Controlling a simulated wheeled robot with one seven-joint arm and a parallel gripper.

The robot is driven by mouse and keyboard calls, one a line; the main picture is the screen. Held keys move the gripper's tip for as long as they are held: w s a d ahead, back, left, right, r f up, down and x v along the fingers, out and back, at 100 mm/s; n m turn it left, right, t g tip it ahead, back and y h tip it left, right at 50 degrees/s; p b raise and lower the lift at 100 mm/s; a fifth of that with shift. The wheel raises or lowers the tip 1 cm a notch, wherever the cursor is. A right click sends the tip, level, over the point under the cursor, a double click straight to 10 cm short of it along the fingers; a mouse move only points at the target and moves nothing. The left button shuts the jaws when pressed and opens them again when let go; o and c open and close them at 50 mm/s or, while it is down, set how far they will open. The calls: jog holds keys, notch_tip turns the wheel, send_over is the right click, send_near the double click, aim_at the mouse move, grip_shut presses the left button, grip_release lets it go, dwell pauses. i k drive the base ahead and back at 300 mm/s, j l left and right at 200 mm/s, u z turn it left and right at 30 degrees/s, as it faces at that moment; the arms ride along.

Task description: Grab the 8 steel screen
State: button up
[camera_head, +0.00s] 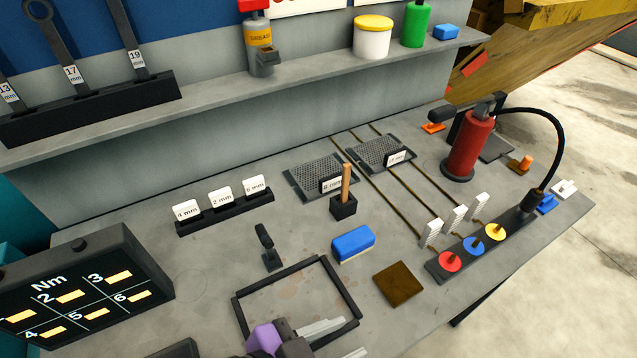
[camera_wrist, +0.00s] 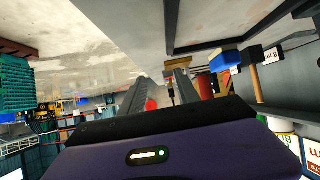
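The steel screen labelled 8 mm (camera_head: 310,177) is a dark perforated plate lying towards the back of the grey workbench, left of a second screen (camera_head: 378,150). Its white 8 mm tag (camera_head: 331,184) stands at its front right and also seems to show at the right edge of the wrist view (camera_wrist: 272,53). My gripper (camera_head: 354,336) is at the bottom of the head view, over the front part of the black square frame, well in front of the screen. Its two fingers are apart, with nothing between them; the wrist view (camera_wrist: 160,80) also shows this gap.
A black holder with an upright wooden handle (camera_head: 346,182) stands right in front of the screen. A blue sponge (camera_head: 353,243), a small black tool (camera_head: 266,247) and the black frame (camera_head: 241,312) lie nearer. A red extinguisher (camera_head: 470,145) stands right. Tagged rack (camera_head: 226,212) is left.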

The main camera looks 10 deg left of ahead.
aim_at(321, 171)
jog(key=i+j, duration=0.2)
jog(key=i, duration=0.3)
jog(key=i+j, duration=0.25)
jog(key=i, duration=0.25)
